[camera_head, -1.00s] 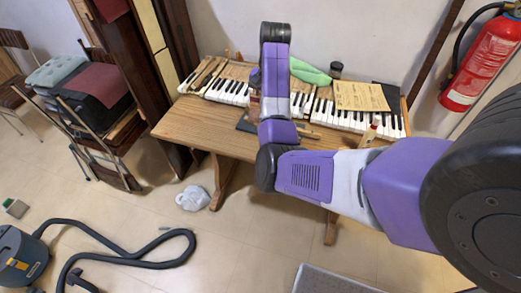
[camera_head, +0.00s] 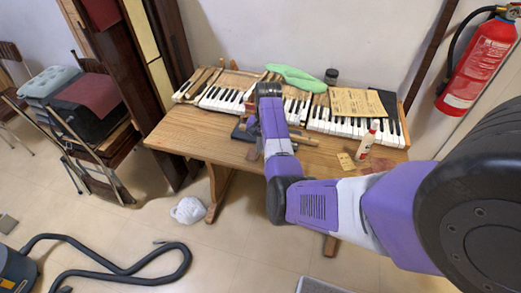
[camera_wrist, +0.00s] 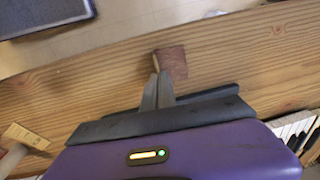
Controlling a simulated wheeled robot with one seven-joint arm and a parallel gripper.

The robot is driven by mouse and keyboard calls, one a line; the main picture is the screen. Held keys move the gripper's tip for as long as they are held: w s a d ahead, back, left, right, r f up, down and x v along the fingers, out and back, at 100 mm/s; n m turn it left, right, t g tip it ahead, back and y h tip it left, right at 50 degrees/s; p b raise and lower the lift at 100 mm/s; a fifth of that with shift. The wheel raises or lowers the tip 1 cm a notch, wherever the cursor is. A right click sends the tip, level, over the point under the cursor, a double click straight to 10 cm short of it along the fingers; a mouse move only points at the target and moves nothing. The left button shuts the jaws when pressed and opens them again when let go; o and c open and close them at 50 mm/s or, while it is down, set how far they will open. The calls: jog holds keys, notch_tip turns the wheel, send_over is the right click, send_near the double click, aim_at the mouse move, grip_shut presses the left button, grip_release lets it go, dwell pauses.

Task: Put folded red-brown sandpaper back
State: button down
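The folded red-brown sandpaper (camera_wrist: 173,62) is a small square piece with a tan edge at the tips of my gripper in the wrist view. My gripper (camera_wrist: 161,76) has its two fingers close together and appears shut on the sandpaper, above the wooden table (camera_wrist: 235,65). In the head view my arm hides most of the gripper and the sandpaper, over the middle front of the table (camera_head: 195,145). A flat reddish patch (camera_head: 376,165), perhaps another sandpaper sheet, lies at the right front of the table.
A piano keyboard (camera_head: 345,125), paper sheet (camera_head: 357,102), green cloth (camera_head: 297,77) and dark jar (camera_head: 331,76) fill the back. The front left tabletop is clear.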

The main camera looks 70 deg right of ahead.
jog(key=shift+f, duration=0.8)
jog(key=c, duration=2.2)
grip_release()
jog(key=c, duration=1.7)
grip_release()
jog(key=r, duration=0.8)
jog(key=s+r+b, duration=0.1)
jog(key=r, duration=0.3)
jog(key=shift+s+a, duration=0.1)
